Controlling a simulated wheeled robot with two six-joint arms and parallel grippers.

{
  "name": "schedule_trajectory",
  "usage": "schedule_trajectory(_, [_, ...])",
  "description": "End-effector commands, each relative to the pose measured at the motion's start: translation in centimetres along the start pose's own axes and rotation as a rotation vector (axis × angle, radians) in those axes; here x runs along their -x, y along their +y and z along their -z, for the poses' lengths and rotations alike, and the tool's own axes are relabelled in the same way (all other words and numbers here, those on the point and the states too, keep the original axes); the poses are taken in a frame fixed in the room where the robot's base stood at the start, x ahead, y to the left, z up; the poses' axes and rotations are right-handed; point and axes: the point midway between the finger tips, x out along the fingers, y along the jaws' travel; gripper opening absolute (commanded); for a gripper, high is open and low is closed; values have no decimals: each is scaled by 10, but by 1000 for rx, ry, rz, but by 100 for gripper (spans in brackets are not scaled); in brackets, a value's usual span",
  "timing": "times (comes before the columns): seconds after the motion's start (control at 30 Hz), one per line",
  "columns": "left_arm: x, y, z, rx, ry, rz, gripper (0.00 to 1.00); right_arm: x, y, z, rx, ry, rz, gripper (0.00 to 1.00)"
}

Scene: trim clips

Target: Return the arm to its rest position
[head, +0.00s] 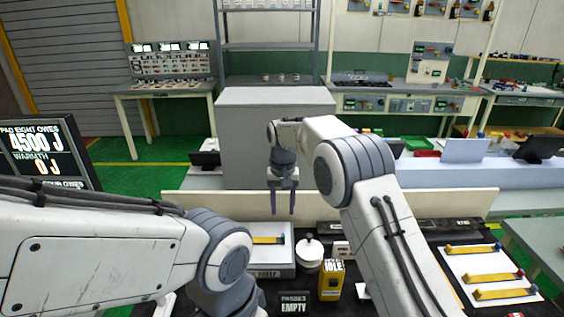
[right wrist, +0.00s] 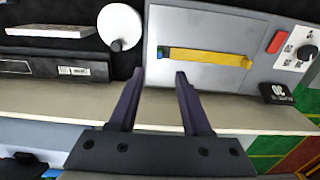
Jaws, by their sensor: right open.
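My right gripper (head: 283,210) hangs fingers-down above the back of the workbench, on an arm that comes in from the right. Its two dark fingers are apart, with nothing between them; they also show in the right wrist view (right wrist: 159,75). A yellow strip clip (head: 268,240) lies on a pale raised plate (head: 270,257) below the gripper. In the right wrist view the clip (right wrist: 205,57) is beyond the fingertips, apart from them. More yellow clips (head: 500,278) lie on a white board (head: 463,263) at the right. My left arm crosses the lower left; its gripper is not visible.
A low cream wall (head: 430,203) runs along the bench's back edge. A white round knobbed object (head: 310,252) and a yellow box marked IDLE (head: 331,280) stand near the plate. A small EMPTY display (head: 293,304) is in front. A dark screen (head: 45,150) stands at left.

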Motion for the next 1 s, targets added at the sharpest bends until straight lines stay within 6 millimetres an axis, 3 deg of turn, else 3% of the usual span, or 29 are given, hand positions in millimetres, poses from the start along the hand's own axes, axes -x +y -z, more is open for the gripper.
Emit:
schedule_trajectory(0.17, [0, 0, 0, 0, 0, 0, 50, 28, -16, -34, 72, 6, 12, 48])
schedule_trajectory(0.3, [0, 0, 0, 0, 0, 0, 50, 60, -30, -97, 185, 12, 29, 48])
schedule_trajectory(0.5, [0, 0, 0, 0, 0, 0, 50, 85, -28, -204, 350, 18, 52, 48])
schedule_trajectory(0.7, [-1, 0, 0, 0, 0, 0, 50, 83, -1, -310, 506, 26, 72, 48])
schedule_trajectory(0.8, [-1, 0, 0, 0, 0, 0, 50, 74, 15, -350, 564, 29, 80, 48])
schedule_trajectory(0.9, [-1, 0, 0, 0, 0, 0, 50, 65, 28, -377, 605, 30, 84, 48])
schedule_trajectory(1.0, [-1, 0, 0, 0, 0, 0, 50, 59, 37, -390, 627, 30, 86, 48])
